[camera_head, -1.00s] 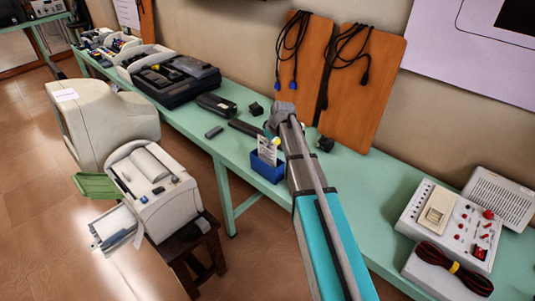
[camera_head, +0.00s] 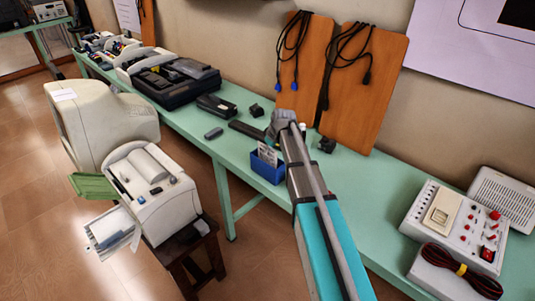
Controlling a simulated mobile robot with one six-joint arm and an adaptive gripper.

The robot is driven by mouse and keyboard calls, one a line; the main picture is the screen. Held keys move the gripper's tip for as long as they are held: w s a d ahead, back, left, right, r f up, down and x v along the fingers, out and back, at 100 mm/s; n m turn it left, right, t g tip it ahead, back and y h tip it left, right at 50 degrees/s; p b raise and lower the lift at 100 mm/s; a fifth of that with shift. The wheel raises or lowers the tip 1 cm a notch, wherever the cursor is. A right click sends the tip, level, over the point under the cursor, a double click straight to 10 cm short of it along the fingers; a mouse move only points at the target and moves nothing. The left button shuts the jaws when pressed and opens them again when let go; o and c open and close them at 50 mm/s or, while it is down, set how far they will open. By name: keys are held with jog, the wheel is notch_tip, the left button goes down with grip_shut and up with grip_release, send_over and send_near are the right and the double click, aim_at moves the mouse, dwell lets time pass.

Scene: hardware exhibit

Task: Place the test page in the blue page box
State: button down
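The blue page box (camera_head: 268,171) stands on the green table near its front edge, just left of my arm. A small printed white page (camera_head: 266,152), which looks like the test page, stands upright in the box with its upper part above the rim. My gripper (camera_head: 273,131) is above and slightly behind the page, with a small gap seeming to lie between them. My own arm hides part of the gripper, and its fingers are too small to tell open from shut.
A printer (camera_head: 152,190) with white paper (camera_head: 112,227) in its tray stands on a dark stool at left. Behind the box lie a black bar (camera_head: 247,131) and small dark blocks. A white control panel (camera_head: 455,225) sits at right.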

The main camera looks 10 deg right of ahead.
jog(key=shift+f, duration=0.15)
jog(key=shift+f, duration=0.15)
jog(key=c, duration=0.8)
grip_release()
jog(key=p+v, duration=0.3)
jog(key=shift+r, duration=0.4)
jog(key=p+v, duration=0.8)
jog(key=shift+s+d+r, duration=0.15)
jog(key=shift+r, duration=0.1)
dwell(0.3)
